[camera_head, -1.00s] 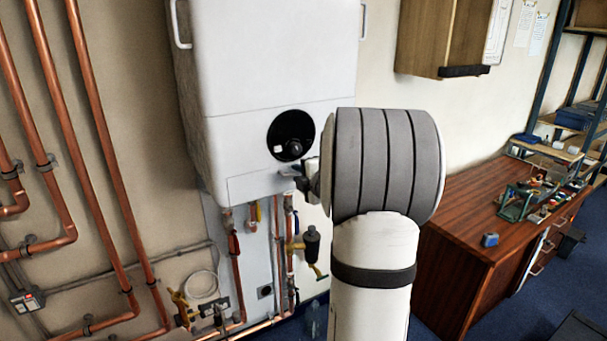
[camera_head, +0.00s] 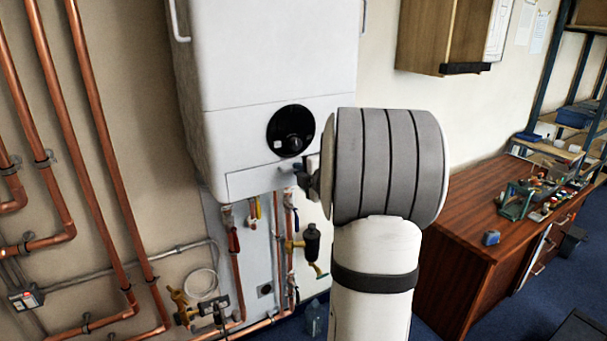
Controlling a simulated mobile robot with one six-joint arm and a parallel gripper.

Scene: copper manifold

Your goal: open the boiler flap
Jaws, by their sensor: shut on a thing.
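The white boiler (camera_head: 275,65) hangs on the wall, with a round black dial (camera_head: 290,130) low on its front. The boiler flap (camera_head: 250,182) is the pale panel below the dial. It looks flush with the front, though my arm hides its right end. My gripper (camera_head: 299,173) is at the right part of the flap, shut on a small grey handle (camera_head: 284,167) there. My wrist hides most of the jaws, so the exact hold is hard to see.
Copper pipes (camera_head: 105,140) run up the wall at left. Valves and thin pipes (camera_head: 287,235) hang under the boiler. A wooden desk (camera_head: 470,215) with clutter stands at right, below a wall cupboard (camera_head: 440,35). Blue floor shows at lower right.

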